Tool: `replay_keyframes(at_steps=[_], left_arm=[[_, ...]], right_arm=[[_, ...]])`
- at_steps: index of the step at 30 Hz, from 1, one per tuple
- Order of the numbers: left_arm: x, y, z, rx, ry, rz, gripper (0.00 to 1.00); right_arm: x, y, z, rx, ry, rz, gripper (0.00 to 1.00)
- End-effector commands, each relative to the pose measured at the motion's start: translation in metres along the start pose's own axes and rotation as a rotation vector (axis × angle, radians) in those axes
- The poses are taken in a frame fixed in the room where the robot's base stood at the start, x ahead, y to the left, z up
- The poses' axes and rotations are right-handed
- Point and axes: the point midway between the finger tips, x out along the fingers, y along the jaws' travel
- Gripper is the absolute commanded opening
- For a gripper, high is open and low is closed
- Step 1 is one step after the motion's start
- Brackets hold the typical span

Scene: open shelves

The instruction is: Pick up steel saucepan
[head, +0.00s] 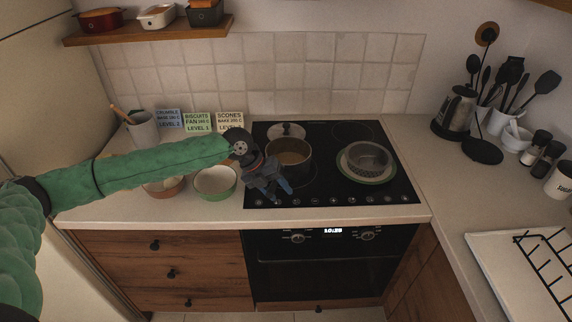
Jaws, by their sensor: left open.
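The steel saucepan (304,163) stands on the left part of the black hob (325,183). It is open at the top, with a brownish inside, and a round lid-like thing (287,131) shows just behind it. My left gripper (277,194) reaches in from the left, at the front left of the saucepan. Its fingers are open and point toward the front of the hob, with nothing seen between them. It hides part of the saucepan's left side, and I cannot tell whether they touch. My right gripper is out of view.
A grey perforated bowl (368,157) sits on a green-rimmed plate (377,181) on the hob's right. A green bowl (215,182) and a reddish bowl (163,189) stand left of the hob. Recipe cards (198,122) lean behind. A kettle (454,113) and utensils stand right.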

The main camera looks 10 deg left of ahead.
Motion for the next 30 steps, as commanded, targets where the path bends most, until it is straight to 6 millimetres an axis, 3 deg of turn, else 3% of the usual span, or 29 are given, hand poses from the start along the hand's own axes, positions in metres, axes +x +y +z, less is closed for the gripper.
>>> replay_keyframes(at_steps=[7, 14, 28, 30], left_arm=[[0.0008, 0.0002, -0.0001, 0.000, 0.000, 0.000, 0.45], [0.0006, 0.0002, 0.0000, 0.000, 0.000, 0.000, 0.00], [-0.0040, -0.0033, 0.0010, 0.002, -0.003, -0.003, 0.00], [-0.0076, -0.0058, 0.0010, 0.002, -0.003, -0.003, 0.00]], right_arm=[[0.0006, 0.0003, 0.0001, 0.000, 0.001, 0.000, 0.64], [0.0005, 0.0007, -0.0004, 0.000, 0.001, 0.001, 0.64], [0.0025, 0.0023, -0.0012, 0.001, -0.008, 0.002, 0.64], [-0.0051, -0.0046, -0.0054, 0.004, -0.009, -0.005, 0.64]])
